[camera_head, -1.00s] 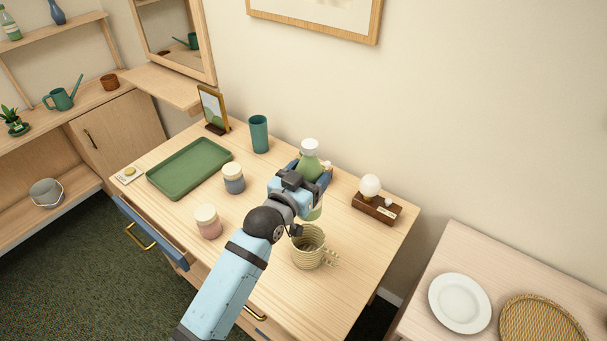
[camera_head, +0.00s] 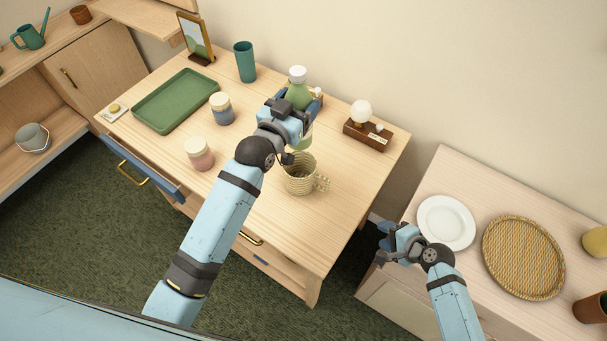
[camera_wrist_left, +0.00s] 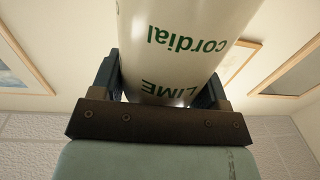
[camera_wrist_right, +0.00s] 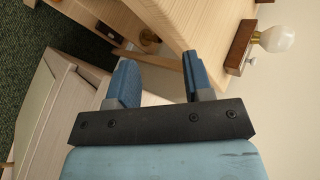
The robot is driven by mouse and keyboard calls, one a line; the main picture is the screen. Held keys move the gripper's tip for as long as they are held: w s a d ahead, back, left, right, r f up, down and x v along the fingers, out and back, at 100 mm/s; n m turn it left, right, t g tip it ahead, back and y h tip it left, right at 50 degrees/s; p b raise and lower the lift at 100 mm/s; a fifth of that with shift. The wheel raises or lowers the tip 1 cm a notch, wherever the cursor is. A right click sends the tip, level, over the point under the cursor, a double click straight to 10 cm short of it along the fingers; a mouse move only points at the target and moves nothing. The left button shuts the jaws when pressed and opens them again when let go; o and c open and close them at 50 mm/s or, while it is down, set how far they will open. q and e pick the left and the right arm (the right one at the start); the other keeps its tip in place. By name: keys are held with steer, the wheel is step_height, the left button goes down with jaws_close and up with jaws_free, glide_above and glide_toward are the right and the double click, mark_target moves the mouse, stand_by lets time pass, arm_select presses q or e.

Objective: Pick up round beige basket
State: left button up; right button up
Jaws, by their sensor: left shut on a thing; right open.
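A round, shallow woven beige basket (camera_head: 523,258) lies on the side table at right. A smaller woven cup-shaped container with a handle (camera_head: 299,175) stands on the desk, just in front of my left gripper. My left gripper (camera_head: 300,102) is shut on a green cordial bottle with a white cap (camera_head: 298,90); its label fills the left wrist view (camera_wrist_left: 185,45). My right gripper (camera_head: 384,240) is open and empty at the side table's left edge, left of the plate and apart from the basket. Its spread fingers show in the right wrist view (camera_wrist_right: 160,85).
A white plate (camera_head: 446,222) lies between my right gripper and the basket. A yellow object (camera_head: 596,241) and brown cup (camera_head: 592,307) stand right of the basket. The desk (camera_head: 330,215) holds jars, a green tray (camera_head: 175,101) and a lamp (camera_head: 361,112).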

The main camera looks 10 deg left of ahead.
steer(key=w+a+m+g+y, duration=0.2)
steer(key=w+a+m+y, duration=0.1)
steer(key=w+a+m, duration=0.15)
steer(key=m+g+y, duration=0.1)
steer(key=m+y, duration=0.1)
steer(key=m, duration=0.1)
glide_toward(325, 190)
steer(key=shift+w+d+f, duration=0.1)
steer(key=shift+w+d, duration=0.05)
steer(key=shift+d, duration=0.35)
steer(key=shift+w+d+f, duration=0.1)
steer(key=shift+w+d, duration=0.1)
steer(key=shift+d, duration=0.3)
steer(key=shift+w+a+m+g, duration=0.1)
steer(key=shift+a+m+g, duration=0.15)
steer(key=shift+a+g, duration=0.1)
steer(key=x, duration=0.5)
steer(key=shift+a+r, duration=0.1)
steer(key=shift+a, duration=0.05)
steer(key=shift+x, duration=3.1)
jaws_close()
